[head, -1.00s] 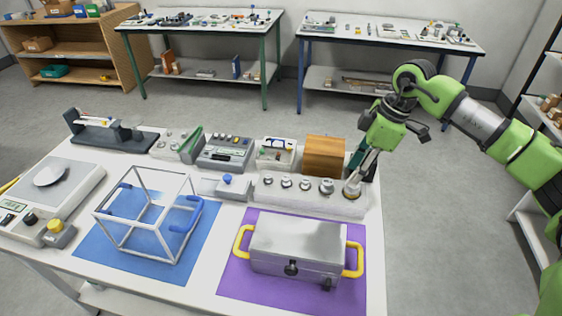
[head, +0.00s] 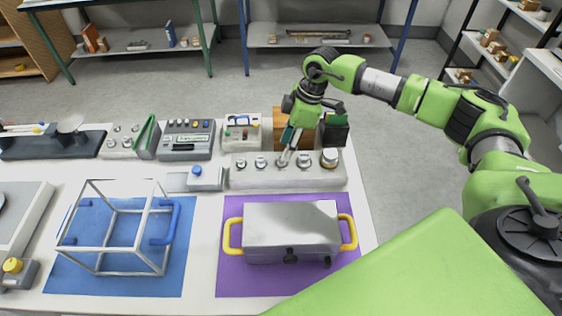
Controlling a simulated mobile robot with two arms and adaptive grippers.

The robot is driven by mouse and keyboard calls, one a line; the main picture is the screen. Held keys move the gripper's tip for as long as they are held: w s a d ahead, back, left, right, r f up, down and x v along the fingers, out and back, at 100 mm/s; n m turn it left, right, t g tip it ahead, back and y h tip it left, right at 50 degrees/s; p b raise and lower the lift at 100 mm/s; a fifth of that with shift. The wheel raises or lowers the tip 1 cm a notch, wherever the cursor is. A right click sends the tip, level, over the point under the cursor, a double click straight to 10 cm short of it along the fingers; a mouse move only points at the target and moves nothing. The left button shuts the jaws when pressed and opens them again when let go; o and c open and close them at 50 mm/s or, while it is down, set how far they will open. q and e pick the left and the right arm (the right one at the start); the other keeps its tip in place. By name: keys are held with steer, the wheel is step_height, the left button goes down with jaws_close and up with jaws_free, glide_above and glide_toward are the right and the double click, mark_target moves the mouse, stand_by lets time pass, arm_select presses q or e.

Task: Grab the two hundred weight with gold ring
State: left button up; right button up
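A white weight rack (head: 270,181) holds a row of metal weights, growing larger to the right. The biggest weight (head: 329,158), at the right end, shows a gold-toned band. Rings and markings on the smaller weights are too small to read. My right gripper (head: 287,155) points down at the third weight (head: 283,161) from the left, its fingertips at or just above that weight's top. Whether it touches the weight, and whether its fingers are open or shut, I cannot tell. My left gripper is out of view.
A metal box (head: 290,228) with yellow handles sits on a purple mat (head: 235,275) in front of the rack. A wire-frame cube (head: 120,247) stands on a blue mat (head: 165,278). A wooden block (head: 280,128) and a dark holder (head: 334,130) stand behind the rack.

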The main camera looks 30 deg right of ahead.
mark_target(281, 163)
steer(key=x, duration=0.1)
steer(key=p+x, duration=0.1)
steer(key=x, duration=0.1)
steer(key=shift+s+a+f, duration=0.15)
steer(key=shift+f, duration=0.15)
steer(key=shift+a+f+p, duration=0.1)
steer(key=shift+f+p, duration=0.25)
steer(key=shift+f, duration=0.2)
jaws_close()
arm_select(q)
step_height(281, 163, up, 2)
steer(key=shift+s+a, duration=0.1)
arm_select(e)
steer(key=shift+r, duration=0.1)
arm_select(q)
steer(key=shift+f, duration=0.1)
arm_select(e)
steer(key=shift+r, duration=0.1)
